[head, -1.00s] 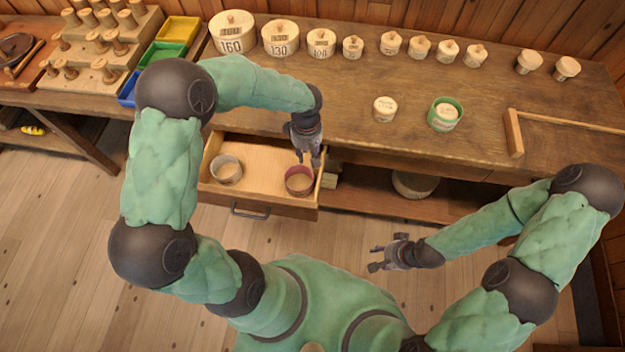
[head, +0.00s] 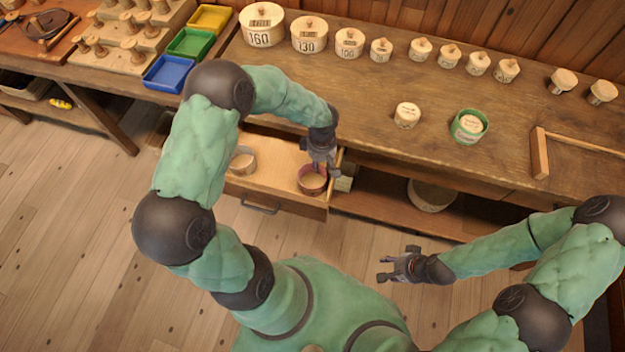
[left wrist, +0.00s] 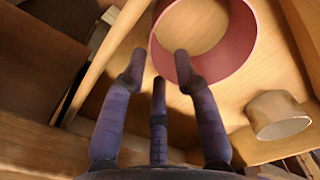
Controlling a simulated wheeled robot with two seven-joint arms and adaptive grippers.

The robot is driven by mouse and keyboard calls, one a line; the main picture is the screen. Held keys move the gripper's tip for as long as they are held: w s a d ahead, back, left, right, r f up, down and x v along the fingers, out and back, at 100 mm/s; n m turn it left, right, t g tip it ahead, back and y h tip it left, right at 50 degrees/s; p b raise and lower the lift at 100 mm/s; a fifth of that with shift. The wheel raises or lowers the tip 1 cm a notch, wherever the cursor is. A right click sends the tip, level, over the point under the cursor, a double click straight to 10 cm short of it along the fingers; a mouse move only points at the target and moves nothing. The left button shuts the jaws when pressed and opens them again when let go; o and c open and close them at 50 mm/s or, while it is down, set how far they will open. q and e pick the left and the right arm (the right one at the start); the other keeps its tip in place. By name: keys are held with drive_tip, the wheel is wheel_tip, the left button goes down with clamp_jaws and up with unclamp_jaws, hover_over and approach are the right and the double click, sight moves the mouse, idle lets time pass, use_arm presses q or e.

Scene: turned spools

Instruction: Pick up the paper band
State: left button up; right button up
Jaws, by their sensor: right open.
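A dark red band (head: 312,181) stands in the open drawer (head: 275,178), near its right end. I cannot tell which is the paper band. My left gripper (head: 323,167) is open, right above the red band. In the left wrist view the red band (left wrist: 236,58) is large beyond the spread fingers (left wrist: 160,68); the right fingertip overlaps its near wall, contact unclear. The pale band (left wrist: 279,116) lies to the right. My right gripper (head: 386,267) is open and empty, in front of the bench.
The bench top (head: 400,90) above holds a row of numbered lidded spools, including the large 160 spool (head: 262,27). A green band (head: 470,127) surrounds one spool. A blue bin (head: 168,72) is at left. A round thing (head: 432,194) sits on the lower shelf.

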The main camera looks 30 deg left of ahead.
sight(321, 175)
use_arm(q)
wheel_tip(321, 175, down, 3)
drive_tip(key=shift+f+b, duration=0.2)
drive_tip(key=shift+b, duration=0.25)
clamp_jaws()
